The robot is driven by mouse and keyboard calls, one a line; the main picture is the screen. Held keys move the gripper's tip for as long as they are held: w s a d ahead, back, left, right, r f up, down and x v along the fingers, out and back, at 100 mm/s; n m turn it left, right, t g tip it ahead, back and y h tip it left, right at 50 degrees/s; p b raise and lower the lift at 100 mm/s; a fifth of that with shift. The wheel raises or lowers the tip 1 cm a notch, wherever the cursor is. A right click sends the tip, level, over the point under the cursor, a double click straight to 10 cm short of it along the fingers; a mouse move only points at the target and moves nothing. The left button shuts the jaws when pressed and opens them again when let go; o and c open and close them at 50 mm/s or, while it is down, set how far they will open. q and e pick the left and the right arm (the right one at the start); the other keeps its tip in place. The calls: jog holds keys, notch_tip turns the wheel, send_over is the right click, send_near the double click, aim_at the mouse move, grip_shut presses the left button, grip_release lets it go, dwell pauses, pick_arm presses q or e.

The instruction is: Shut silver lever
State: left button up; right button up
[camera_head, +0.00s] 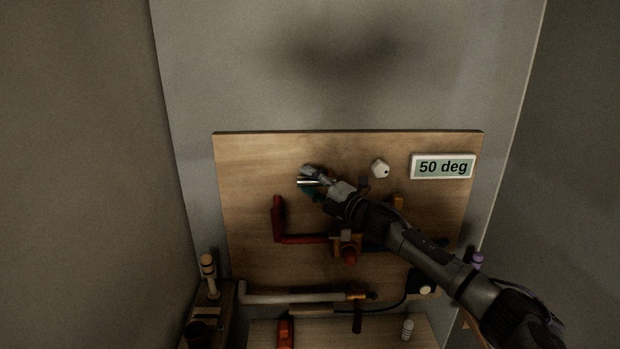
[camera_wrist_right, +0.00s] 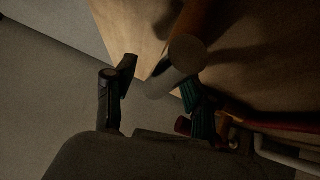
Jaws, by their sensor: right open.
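The silver lever (camera_head: 308,182) shows as a short bright bar at the upper middle of the wooden board (camera_head: 260,155). My right gripper (camera_head: 314,185) is at it and hides part of it. In the right wrist view a silver rounded piece (camera_wrist_right: 176,68), which looks like the lever, lies between the two spread fingers of my right gripper (camera_wrist_right: 158,96). The fingers are open, with dark green pads. I cannot tell whether either finger touches the lever. My left gripper is not in view.
A white knob (camera_head: 380,169) and a "50 deg" display (camera_head: 443,167) are on the board, right of the gripper. Red pipe (camera_head: 279,220) runs below left. A shelf with tools, including a red-orange one (camera_head: 286,333), is below. The board's upper left is clear.

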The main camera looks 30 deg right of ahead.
grip_shut()
dwell(0.3)
jog(key=shift+f, duration=0.1)
